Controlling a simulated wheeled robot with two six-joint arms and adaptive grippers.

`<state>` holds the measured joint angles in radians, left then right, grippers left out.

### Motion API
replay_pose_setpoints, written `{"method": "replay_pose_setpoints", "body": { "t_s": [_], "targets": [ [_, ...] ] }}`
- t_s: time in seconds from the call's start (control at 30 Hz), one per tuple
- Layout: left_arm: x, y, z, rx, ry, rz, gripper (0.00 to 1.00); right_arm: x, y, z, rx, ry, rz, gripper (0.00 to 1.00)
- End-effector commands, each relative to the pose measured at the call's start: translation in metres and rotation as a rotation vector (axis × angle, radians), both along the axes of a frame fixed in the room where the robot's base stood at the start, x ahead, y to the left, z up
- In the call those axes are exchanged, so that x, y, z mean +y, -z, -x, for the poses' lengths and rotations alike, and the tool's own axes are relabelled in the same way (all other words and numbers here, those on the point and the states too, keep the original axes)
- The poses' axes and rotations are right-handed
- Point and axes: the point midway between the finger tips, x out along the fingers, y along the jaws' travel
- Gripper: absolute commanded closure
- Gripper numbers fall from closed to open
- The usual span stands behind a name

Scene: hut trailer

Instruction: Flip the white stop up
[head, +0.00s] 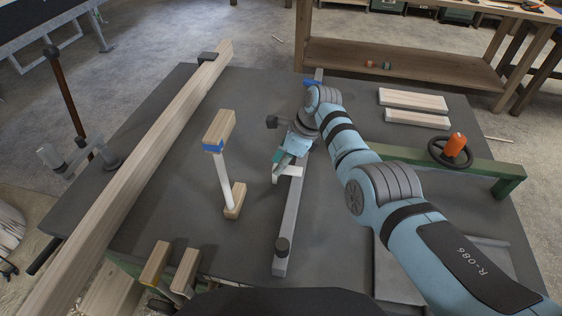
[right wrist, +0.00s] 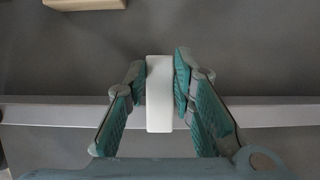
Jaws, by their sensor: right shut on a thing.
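The white stop (head: 290,174) sits on a long grey rail (head: 287,225) that lies on the dark bench top. My right gripper (head: 281,160) reaches down to it from above, and its teal fingers partly hide the stop in the head view. In the right wrist view, the white stop (right wrist: 159,108) is a pale block lying across the rail (right wrist: 60,112), between the two fingers of my right gripper (right wrist: 159,68), which are shut on it. My left gripper is not in view.
A wooden clamp with a white bar (head: 223,180) stands left of the rail. A long timber beam (head: 135,165) crosses the bench at the left. Two pale boards (head: 413,99) and an orange-handled wheel (head: 455,146) are at the right. Bench space between clamp and rail is clear.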

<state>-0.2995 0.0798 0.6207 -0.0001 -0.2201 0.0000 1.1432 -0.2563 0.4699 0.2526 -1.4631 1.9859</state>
Motion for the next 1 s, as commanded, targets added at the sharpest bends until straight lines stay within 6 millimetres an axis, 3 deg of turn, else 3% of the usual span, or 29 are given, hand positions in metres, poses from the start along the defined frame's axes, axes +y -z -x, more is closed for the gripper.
{"method": "replay_pose_setpoints", "body": {
  "t_s": [0.27,0.47,0.7,1.0],
  "targets": [
    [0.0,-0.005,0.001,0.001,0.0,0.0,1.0,-0.001,-0.002,0.0,-0.002,0.001,-0.013,1.0],
    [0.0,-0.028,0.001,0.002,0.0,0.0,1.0,-0.003,-0.009,0.001,-0.013,0.002,-0.077,1.0],
    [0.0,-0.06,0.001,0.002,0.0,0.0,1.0,-0.009,-0.017,0.002,-0.042,0.004,-0.232,1.0],
    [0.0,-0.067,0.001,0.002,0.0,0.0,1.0,-0.018,-0.02,0.003,-0.089,0.003,-0.448,1.0]
  ]
}}
